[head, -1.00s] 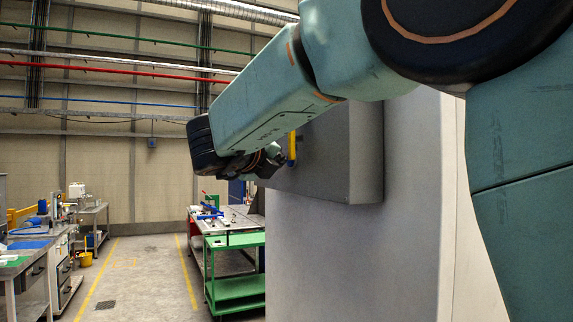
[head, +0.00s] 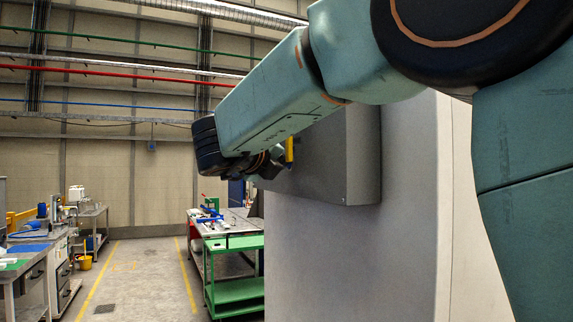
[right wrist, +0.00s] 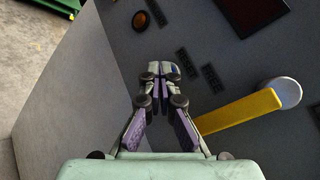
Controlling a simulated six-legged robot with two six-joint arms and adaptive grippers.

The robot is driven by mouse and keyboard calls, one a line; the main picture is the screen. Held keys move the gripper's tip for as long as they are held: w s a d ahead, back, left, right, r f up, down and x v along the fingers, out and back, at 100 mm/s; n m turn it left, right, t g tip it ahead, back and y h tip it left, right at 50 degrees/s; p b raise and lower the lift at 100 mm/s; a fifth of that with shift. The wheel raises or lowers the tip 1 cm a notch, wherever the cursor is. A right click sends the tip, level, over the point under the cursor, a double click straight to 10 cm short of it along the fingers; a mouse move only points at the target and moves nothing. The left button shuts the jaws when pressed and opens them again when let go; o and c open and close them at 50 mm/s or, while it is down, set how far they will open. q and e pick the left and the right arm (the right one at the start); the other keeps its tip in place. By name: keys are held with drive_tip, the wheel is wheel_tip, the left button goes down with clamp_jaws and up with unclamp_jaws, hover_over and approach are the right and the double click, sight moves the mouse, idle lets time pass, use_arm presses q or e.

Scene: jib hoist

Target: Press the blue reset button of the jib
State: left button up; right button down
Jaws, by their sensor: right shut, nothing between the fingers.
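My right gripper (right wrist: 166,72) is shut and empty, with its fingertips at or close in front of the dark grey control panel (right wrist: 120,50). In the head view the right gripper (head: 272,165) is at the panel side of the grey box (head: 345,160), partly hidden by my own arm. My left gripper is not in view.
A yellow lever (right wrist: 240,110) juts from the panel close beside my right fingers; it also shows in the head view (head: 289,149). A green cart (head: 235,290) stands beyond the box, left.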

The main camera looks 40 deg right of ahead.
idle(0.7)
drive_tip(key=shift+w+a+f, duration=0.15)
drive_tip(key=shift+w+a, duration=0.35)
drive_tip(key=shift+a, duration=0.2)
drive_tip(key=shift+a, duration=0.1)
drive_tip(key=a+p, duration=0.1)
drive_tip(key=a, duration=0.1)
drive_tip(key=w+a, duration=0.1)
drive_tip(key=a, duration=0.1)
drive_tip(key=shift+a+p, duration=0.35)
drive_tip(key=shift+p, duration=0.05)
drive_tip(key=shift+d, duration=0.1)
